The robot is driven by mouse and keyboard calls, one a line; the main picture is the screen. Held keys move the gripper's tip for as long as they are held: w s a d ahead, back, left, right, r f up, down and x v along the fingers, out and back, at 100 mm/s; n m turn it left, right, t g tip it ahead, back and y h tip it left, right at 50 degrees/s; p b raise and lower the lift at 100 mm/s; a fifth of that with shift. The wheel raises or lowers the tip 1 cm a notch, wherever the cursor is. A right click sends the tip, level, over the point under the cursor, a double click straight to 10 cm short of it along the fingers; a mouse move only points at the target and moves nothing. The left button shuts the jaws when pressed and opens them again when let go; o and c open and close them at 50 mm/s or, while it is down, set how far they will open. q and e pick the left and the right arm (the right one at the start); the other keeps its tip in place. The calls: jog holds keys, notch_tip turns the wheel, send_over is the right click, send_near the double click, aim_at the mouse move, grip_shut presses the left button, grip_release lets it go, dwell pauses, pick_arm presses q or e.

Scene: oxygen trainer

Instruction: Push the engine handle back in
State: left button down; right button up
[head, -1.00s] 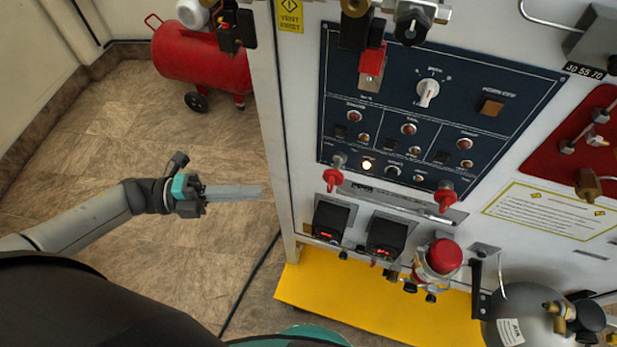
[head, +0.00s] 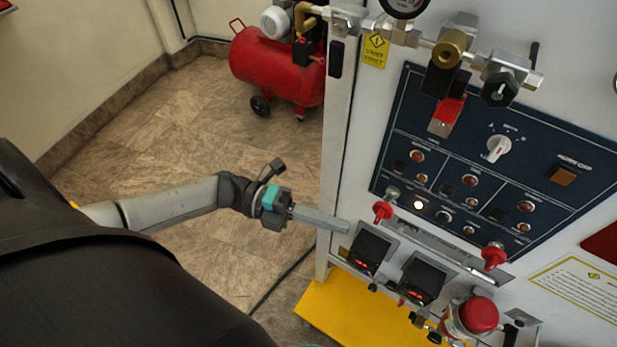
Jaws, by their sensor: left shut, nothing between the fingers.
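Two red pull handles stick out from the lower edge of the dark blue control panel: a left red handle (head: 383,211) and a right red handle (head: 494,256). The labels are too small to tell which is the engine handle. My left gripper (head: 345,226) is shut and empty. Its grey fingers point right towards the cabinet's left front edge, left of and slightly lower in the picture than the left red handle. It appears apart from the handle. My right gripper cannot be made out.
The white cabinet carries the control panel (head: 500,170), pipe fittings (head: 450,48) above and two black displays (head: 369,250) below. A red button (head: 478,315) juts out low. A yellow base (head: 350,305) extends underneath. A red compressor (head: 275,65) stands behind; the floor on the left is clear.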

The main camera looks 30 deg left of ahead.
aim_at(383, 210)
pick_arm(q)
jog(key=w, duration=0.1)
jog(key=w+d, duration=0.1)
jog(key=w, duration=0.1)
jog(key=w+d, duration=0.1)
jog(key=shift+w+d, duration=0.25)
jog(key=w+b, duration=0.2)
jog(key=w, duration=0.1)
dwell(0.5)
jog(key=shift+s, duration=0.15)
